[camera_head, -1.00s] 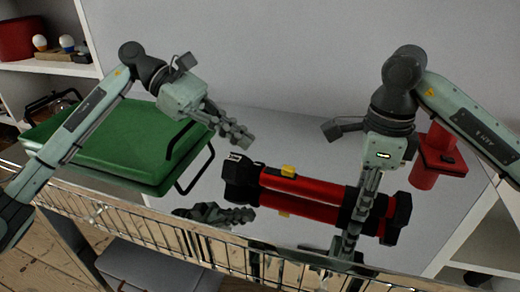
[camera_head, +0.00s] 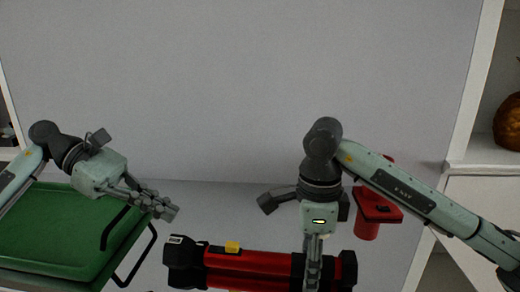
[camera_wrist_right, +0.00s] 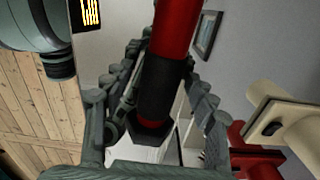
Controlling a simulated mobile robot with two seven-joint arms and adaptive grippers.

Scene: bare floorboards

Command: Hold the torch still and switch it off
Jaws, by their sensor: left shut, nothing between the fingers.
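The torch (camera_head: 250,262) is red with black ends and lies sideways low in the head view. Its yellow switch (camera_head: 232,247) is on the upper side, left of the middle. My right gripper (camera_head: 313,270) reaches down over the torch's right part. In the right wrist view its fingers (camera_wrist_right: 165,95) lie on both sides of the torch's black section (camera_wrist_right: 163,88) and look closed on it. My left gripper (camera_head: 165,207) is shut and empty, above and left of the switch, apart from the torch. The torch's lower edge is cut off, and I cannot tell if it is lit.
A green lidded box (camera_head: 60,235) with a dark wire handle stands left, under my left arm. A red object (camera_head: 367,222) stands right of the torch, behind my right arm. A white shelf (camera_head: 490,150) is at the right edge. A plain grey panel fills the back.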

